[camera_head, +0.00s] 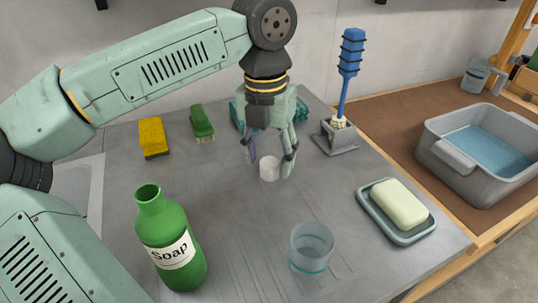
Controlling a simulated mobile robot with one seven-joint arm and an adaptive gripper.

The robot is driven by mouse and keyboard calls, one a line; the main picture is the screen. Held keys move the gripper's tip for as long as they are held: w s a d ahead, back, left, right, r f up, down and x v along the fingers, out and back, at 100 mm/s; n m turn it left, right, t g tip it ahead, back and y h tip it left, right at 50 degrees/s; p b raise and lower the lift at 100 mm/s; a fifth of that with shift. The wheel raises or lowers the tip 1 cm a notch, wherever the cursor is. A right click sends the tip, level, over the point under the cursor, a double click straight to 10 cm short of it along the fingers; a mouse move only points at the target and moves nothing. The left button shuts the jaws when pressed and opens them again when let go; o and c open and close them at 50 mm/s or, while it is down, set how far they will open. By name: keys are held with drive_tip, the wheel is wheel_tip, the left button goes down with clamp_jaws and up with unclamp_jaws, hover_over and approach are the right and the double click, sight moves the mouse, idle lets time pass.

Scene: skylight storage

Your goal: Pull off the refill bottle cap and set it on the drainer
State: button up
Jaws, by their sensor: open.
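The green bottle (170,240) with a "Soap" label stands upright at the front left, and its neck is open with no cap on it. A small white cap (269,171) is at the middle of the grey drainer surface (235,225), which has shallow grooves near the front. My gripper (270,165) points down over the cap, with its fingers open on either side of it. I cannot tell whether a finger touches the cap. The cap appears to rest on the surface, but its contact is hard to see.
A clear cup (311,248) stands front centre. A soap bar (398,204) lies in a dish (369,207) at right. A blue brush (348,65) stands in a grey holder (336,138). A grey basin (470,170) is far right.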

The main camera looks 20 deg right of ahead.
drive_tip(key=shift+a+r+p, duration=0.1)
drive_tip(key=shift+r+p, duration=2.15)
drive_tip(key=shift+r, duration=1.15)
wheel_tip(320, 180, up, 12)
drive_tip(key=shift+w+a, duration=0.15)
drive_tip(key=shift+w, duration=0.05)
